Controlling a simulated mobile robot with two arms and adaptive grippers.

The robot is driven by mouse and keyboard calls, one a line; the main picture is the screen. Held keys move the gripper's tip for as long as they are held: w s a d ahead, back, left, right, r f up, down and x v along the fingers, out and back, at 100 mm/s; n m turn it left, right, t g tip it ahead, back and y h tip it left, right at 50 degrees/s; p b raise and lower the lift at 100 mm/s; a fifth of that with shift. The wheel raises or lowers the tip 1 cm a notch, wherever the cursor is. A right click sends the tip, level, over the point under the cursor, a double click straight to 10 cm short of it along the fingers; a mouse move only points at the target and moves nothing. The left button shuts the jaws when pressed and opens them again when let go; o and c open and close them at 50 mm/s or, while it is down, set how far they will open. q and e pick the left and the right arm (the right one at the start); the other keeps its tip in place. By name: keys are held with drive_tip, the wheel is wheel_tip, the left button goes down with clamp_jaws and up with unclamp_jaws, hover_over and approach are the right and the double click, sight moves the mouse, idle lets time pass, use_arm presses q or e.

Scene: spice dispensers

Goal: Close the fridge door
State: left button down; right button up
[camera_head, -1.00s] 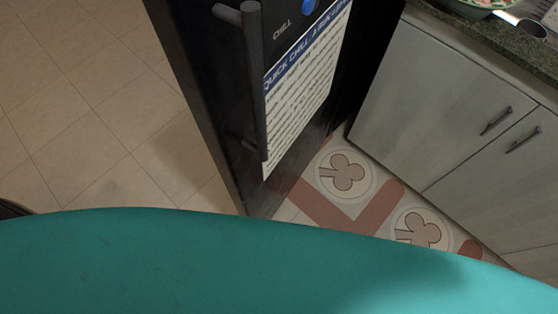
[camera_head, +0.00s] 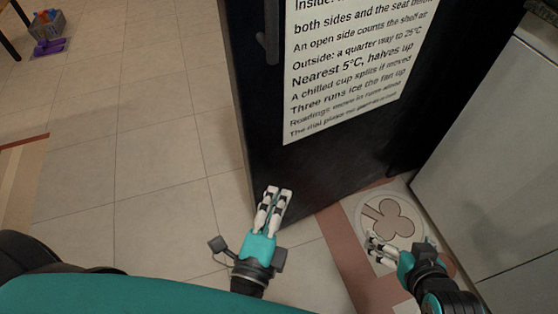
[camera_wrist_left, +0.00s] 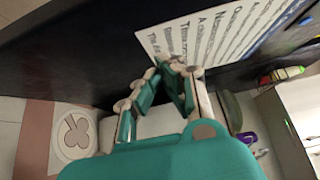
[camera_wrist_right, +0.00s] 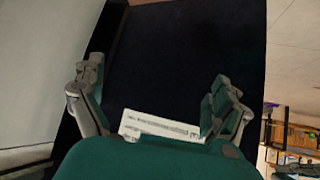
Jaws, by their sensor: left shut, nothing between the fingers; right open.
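The black fridge door (camera_head: 330,165) stands upright in the head view, with a large white printed sheet (camera_head: 350,60) and a dark bar handle (camera_head: 270,28) near its left edge. Its top is out of view. I cannot tell how far it stands open. My left gripper (camera_head: 279,190) is shut and empty, in front of the door's lower left edge; contact is unclear. The left wrist view shows the door (camera_wrist_left: 80,50) and sheet (camera_wrist_left: 205,35) beyond its fingers. My right gripper (camera_head: 372,246) is open and empty, low at the right; the right wrist view shows a dark surface (camera_wrist_right: 180,60) beyond it.
A pale cabinet (camera_head: 490,150) stands at the right, near my right arm. A patterned floor tile (camera_head: 385,222) lies between door and cabinet. The tiled floor (camera_head: 160,150) left of the door is mostly clear, with a grey box (camera_head: 46,26) and purple item (camera_head: 48,47) far off.

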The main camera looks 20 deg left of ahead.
use_arm(q)
drive_tip(key=p, duration=0.2)
approach(287, 132)
drive_tip(key=w+d, duration=0.3)
drive_tip(key=shift+w+a, duration=1.2)
drive_tip(key=shift+a, duration=0.15)
use_arm(e)
drive_tip(key=s+d+f+g, duration=0.1)
drive_tip(key=s+f+g, duration=0.1)
drive_tip(key=s, duration=0.2)
drive_tip(key=s+d+f+g+h, duration=0.1)
drive_tip(key=s+g, duration=0.2)
drive_tip(key=s, duration=0.1)
drive_tip(key=shift+s+d+f, duration=0.35)
drive_tip(key=shift+s+d, duration=0.05)
use_arm(q)
drive_tip(key=shift+a, duration=0.1)
